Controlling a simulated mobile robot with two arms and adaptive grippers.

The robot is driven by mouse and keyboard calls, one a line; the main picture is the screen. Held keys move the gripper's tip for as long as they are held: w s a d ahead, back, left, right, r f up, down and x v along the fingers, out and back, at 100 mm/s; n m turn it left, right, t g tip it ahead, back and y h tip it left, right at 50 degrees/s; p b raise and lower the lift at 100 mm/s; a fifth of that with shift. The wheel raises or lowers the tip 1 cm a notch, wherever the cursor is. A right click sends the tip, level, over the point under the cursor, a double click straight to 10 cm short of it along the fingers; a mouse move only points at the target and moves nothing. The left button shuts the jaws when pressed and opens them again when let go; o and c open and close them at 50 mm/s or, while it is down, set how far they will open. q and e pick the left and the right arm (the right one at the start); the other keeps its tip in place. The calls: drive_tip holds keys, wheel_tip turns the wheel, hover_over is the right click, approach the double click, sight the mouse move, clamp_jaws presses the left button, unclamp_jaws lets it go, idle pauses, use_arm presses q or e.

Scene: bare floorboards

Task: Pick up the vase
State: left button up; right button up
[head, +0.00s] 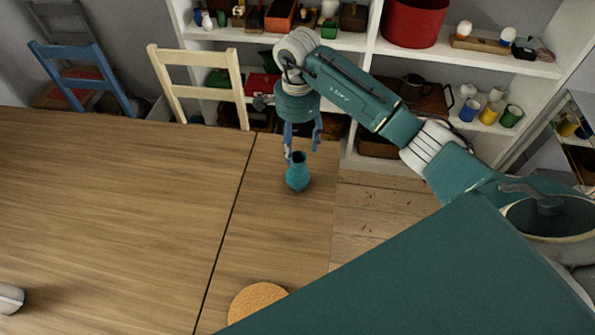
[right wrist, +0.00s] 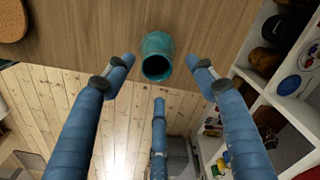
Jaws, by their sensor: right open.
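The teal vase (head: 298,178) stands upright on the wooden table near its right edge, its dark mouth facing up. It also shows at the top middle of the right wrist view (right wrist: 157,48), with its round opening toward the camera. My right gripper (head: 302,150) hangs just above and around the vase's neck in the head view, with its blue fingers spread. In the right wrist view the open fingers (right wrist: 160,80) are apart, with the vase beyond them and between the two upper tips. Contact cannot be told. My left gripper is not in view.
The wooden table (head: 130,190) is mostly clear. A round cork mat (head: 258,298) lies near its front, and a pale grey object (head: 10,298) is cut off at left. A cream chair (head: 205,85) and white shelves (head: 350,42) with pots and mugs stand behind.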

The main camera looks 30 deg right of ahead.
sight(298, 157)
drive_tip(key=f+p, duration=0.1)
drive_tip(key=f, duration=0.2)
drive_tip(key=f+p, duration=0.1)
drive_tip(key=shift+s+a+f+p, duration=0.1)
drive_tip(key=shift+s+f+p, duration=0.2)
drive_tip(key=shift+f, duration=0.1)
drive_tip(key=shift+w+f, duration=0.1)
drive_tip(key=shift+f, duration=0.45)
clamp_jaws()
